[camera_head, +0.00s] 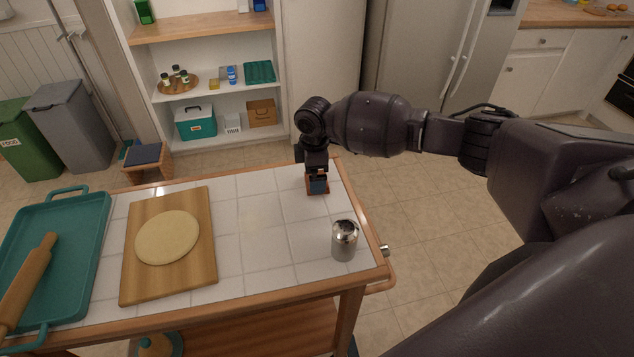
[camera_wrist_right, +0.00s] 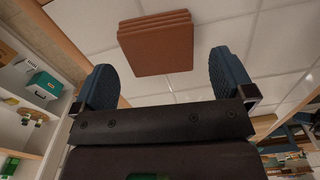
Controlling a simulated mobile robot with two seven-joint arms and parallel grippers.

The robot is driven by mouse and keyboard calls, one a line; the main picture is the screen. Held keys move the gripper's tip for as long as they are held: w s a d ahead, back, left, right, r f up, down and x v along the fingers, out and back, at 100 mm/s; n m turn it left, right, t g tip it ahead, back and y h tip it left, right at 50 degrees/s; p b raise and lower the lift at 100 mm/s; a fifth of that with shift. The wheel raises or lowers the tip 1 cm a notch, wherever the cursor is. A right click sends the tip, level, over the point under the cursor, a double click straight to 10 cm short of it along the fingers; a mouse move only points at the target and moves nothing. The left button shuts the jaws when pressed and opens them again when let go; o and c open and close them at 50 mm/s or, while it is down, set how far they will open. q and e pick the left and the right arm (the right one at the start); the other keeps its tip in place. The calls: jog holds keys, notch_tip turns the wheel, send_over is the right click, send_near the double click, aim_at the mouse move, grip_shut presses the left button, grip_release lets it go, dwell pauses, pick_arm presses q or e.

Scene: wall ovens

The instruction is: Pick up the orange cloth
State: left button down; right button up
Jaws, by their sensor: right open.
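The orange cloth (camera_wrist_right: 155,42) is a folded, layered rust-orange square lying on the white tiled top. It shows whole in the wrist view, ahead of the fingertips. In the head view only small parts of the cloth (camera_head: 311,189) show around my right gripper (camera_head: 318,183), near the table's far right corner. My right gripper (camera_wrist_right: 165,72) points down over the cloth. Its two blue fingers are wide apart with nothing between them, and the cloth looks apart from both. My left gripper is not in view.
A shiny metal canister (camera_head: 344,241) stands near the table's right edge. A wooden board (camera_head: 139,279) with flat dough (camera_head: 167,237) and a teal tray (camera_head: 88,226) with a rolling pin (camera_head: 28,281) lie to the left. The middle tiles are clear.

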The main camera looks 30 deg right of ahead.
jog(key=shift+f, duration=1.3)
jog(key=shift+c, duration=0.3)
jog(key=c, duration=0.7)
jog(key=shift+c, duration=0.8)
jog(key=shift+r, duration=0.15)
